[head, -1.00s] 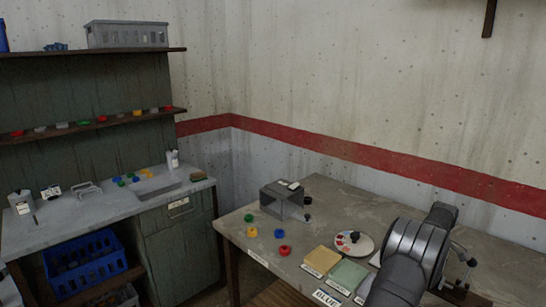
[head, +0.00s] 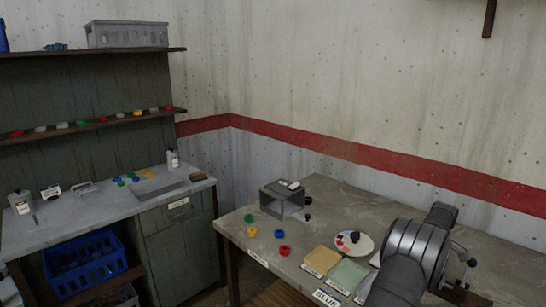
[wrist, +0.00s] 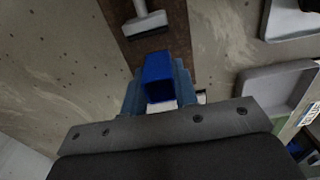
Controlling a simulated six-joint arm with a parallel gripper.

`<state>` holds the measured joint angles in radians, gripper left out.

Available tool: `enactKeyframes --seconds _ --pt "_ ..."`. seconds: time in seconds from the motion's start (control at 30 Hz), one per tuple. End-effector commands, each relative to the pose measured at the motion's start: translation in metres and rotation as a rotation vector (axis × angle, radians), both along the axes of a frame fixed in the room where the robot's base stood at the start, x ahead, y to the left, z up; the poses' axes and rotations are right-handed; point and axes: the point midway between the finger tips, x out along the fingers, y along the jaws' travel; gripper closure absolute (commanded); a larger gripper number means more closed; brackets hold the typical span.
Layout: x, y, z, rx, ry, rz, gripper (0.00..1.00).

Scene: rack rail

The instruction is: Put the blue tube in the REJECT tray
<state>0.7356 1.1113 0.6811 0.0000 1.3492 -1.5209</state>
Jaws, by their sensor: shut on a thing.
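The blue tube (wrist: 158,72) is a square-edged, open-ended blue piece in the wrist view. My gripper (wrist: 158,88) is shut on it, with a finger at each side. Beneath it are a brown strip and the grey worktop. A shallow grey tray (wrist: 272,92) lies to the right of the tube. A second grey tray (wrist: 285,22) is partly cut off at the upper right. No REJECT label is readable, so I cannot tell which tray is REJECT. In the head view my arm shows at the right, but the gripper and tube do not show.
A white-handled tool (wrist: 149,22) with a dark edge lies on the brown strip (wrist: 184,40), close beyond the tube. In the head view a grey box (head: 283,201), several coloured caps, a yellow pad (head: 321,260), a green pad (head: 348,274) and a round white plate (head: 361,245) occupy the table.

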Motion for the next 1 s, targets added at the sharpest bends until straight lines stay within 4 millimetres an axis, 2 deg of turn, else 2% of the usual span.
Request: enactKeyframes --seconds 0.23,0.8,1.0 --pt "0.000 0.000 0.005 -0.001 -0.001 0.000 0.90" --pt "0.000 0.000 0.051 -0.001 -0.001 0.000 0.90" --pt "0.000 0.000 0.060 0.000 0.000 0.000 0.90"
